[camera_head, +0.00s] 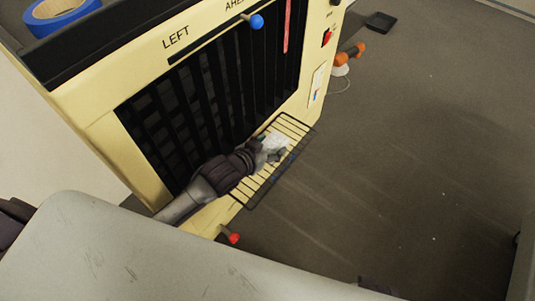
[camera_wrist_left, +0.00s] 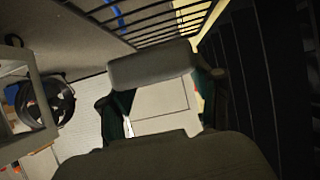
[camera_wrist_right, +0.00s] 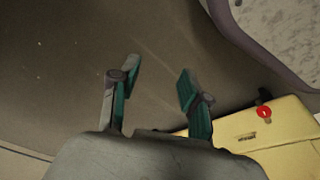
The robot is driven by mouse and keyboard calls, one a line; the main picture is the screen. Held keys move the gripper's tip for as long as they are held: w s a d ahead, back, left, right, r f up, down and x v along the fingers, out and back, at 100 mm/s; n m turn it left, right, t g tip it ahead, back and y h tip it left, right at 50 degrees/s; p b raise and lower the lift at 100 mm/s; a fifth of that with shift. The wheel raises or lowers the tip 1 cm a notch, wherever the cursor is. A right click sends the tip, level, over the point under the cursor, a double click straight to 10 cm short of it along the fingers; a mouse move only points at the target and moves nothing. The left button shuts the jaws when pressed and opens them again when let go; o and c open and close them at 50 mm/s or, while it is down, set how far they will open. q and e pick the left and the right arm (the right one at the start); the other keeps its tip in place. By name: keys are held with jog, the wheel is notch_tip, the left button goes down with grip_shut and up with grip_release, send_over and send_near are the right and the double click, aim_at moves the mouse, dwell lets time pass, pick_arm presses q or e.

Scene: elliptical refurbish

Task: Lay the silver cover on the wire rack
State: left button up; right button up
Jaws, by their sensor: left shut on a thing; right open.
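The wire rack (camera_head: 296,124) is a black-framed shelf sticking out from the front of the cream cabinet. My left gripper (camera_head: 268,153) is over the middle of the rack. It is shut on the silver cover (camera_head: 277,141), a small pale piece partly hidden by the fingers. In the left wrist view the cover (camera_wrist_left: 150,66) is a rounded grey shape between the fingertips, close to the rack's bars (camera_wrist_left: 165,24). I cannot tell whether it touches them. My right gripper (camera_wrist_right: 158,80) is open and empty, above the floor in the right wrist view.
The cream cabinet (camera_head: 105,130) has dark vertical slats (camera_head: 215,100) right behind the rack. A blue-ball lever (camera_head: 256,21) and a red-ball lever (camera_head: 233,238) stick out from it. An orange-handled tool (camera_head: 350,54) is beyond its far corner. The floor at right is clear.

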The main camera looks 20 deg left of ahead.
aim_at(268, 152)
pick_arm(q)
jog(key=shift+w+a+f, duration=0.45)
jog(key=shift+w+a, duration=0.05)
jog(key=shift+f+b, duration=0.7)
jog(key=shift+f, duration=1.25)
pick_arm(e)
notch_tip(268, 152, up, 6)
jog(key=w, duration=0.2)
jog(key=shift+f, duration=0.15)
jog(key=shift+a, duration=0.1)
pick_arm(q)
jog(key=shift+f, duration=0.15)
jog(key=o, duration=1.4)
jog(key=shift+c, duration=0.2)
